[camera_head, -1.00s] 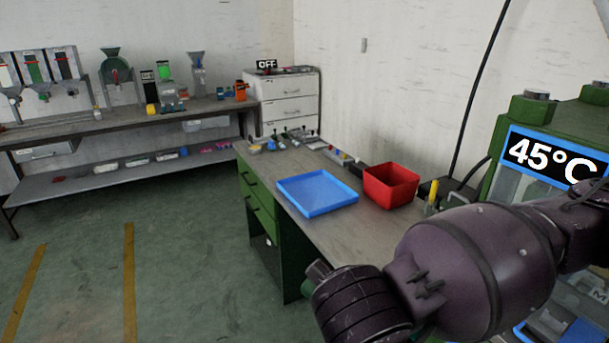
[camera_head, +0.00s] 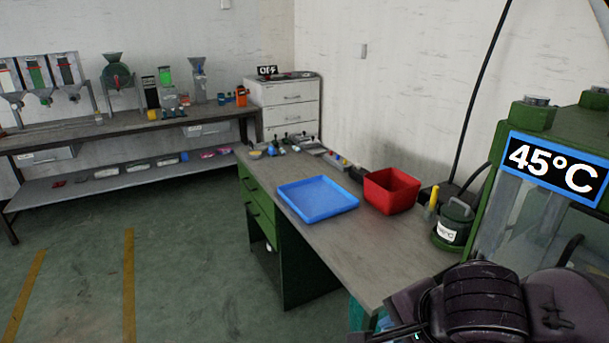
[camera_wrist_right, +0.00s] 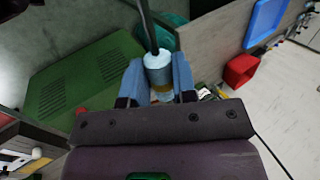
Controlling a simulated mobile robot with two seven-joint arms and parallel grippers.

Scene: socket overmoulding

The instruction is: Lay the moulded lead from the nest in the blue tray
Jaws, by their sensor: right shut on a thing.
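The blue tray (camera_head: 317,199) lies empty on the grey bench. It also shows at the upper right of the right wrist view (camera_wrist_right: 264,24). In that wrist view my right gripper (camera_wrist_right: 160,76) is shut on the moulded lead (camera_wrist_right: 158,68), a pale blue-white cylinder with a tan band. Its dark cable runs up out of the picture. In the head view my right arm is at the lower right; its fingers and the lead cannot be made out there. I cannot make out the nest. My left gripper is not in view.
A red bin (camera_head: 391,191) stands right of the tray. A dark green canister (camera_head: 454,224) and a yellow-topped item (camera_head: 432,203) stand near the green machine with its 45°C display (camera_head: 553,168). The bench front (camera_head: 350,255) is clear. Small tools lie at the bench's far end.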

